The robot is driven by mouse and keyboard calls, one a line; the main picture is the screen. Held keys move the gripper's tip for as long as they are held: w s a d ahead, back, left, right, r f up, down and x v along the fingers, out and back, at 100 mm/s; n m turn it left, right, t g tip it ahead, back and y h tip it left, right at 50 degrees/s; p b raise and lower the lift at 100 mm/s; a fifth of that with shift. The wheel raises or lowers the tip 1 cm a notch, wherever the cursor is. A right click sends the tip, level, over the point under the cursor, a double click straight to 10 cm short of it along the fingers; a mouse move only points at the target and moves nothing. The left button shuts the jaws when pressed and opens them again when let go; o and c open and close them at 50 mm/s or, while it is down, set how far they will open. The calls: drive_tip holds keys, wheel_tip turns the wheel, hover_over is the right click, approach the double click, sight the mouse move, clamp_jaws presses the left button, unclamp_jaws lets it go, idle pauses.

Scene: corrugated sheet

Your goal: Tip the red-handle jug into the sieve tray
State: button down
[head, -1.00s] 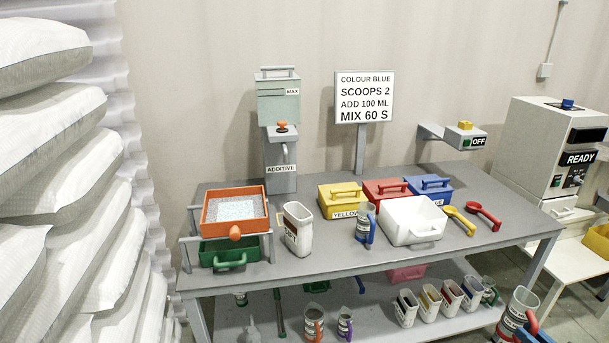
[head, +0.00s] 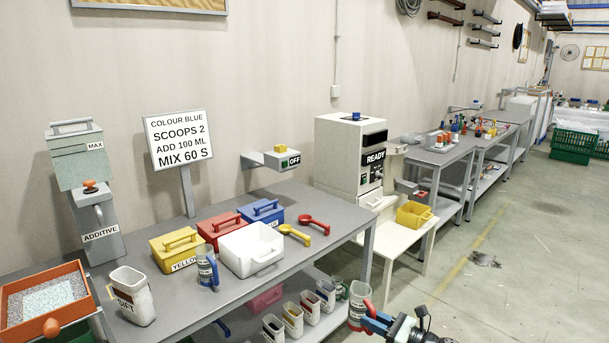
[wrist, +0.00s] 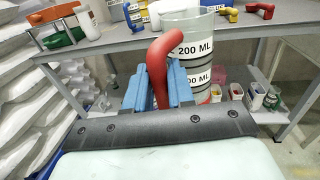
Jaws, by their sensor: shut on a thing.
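The red-handle jug (head: 357,312) is a clear, upright cup with white labels, held off the right front corner of the bench. In the wrist view the jug (wrist: 196,48) reads 200 ML, and its red handle (wrist: 157,65) sits between my blue fingers. My gripper (head: 372,322) is shut on that handle. What the jug holds is hard to tell. The sieve tray (head: 90,290) is an orange frame with an orange knob in front and pale speckled material inside. It stands at the bench's left end, far from the jug, its left edge close to the picture border.
On the bench between them stand a white SIFT jug (head: 133,298), a blue-handle jug (head: 207,270), a white tub (head: 250,250) and lidded yellow, red and blue boxes. A yellow scoop (head: 293,234) and red scoop (head: 314,222) lie at right.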

sight(375, 310)
drive_tip(key=shift+f, duration=0.2)
drive_tip(key=shift+r, duration=2.8)
drive_tip(key=shift+f, duration=3)
drive_tip(key=shift+r, duration=0.1)
drive_tip(key=shift+r, duration=2.95)
wheel_tip(375, 310, down, 6)
drive_tip(key=shift+r, duration=0.15)
drive_tip(key=shift+f, duration=0.2)
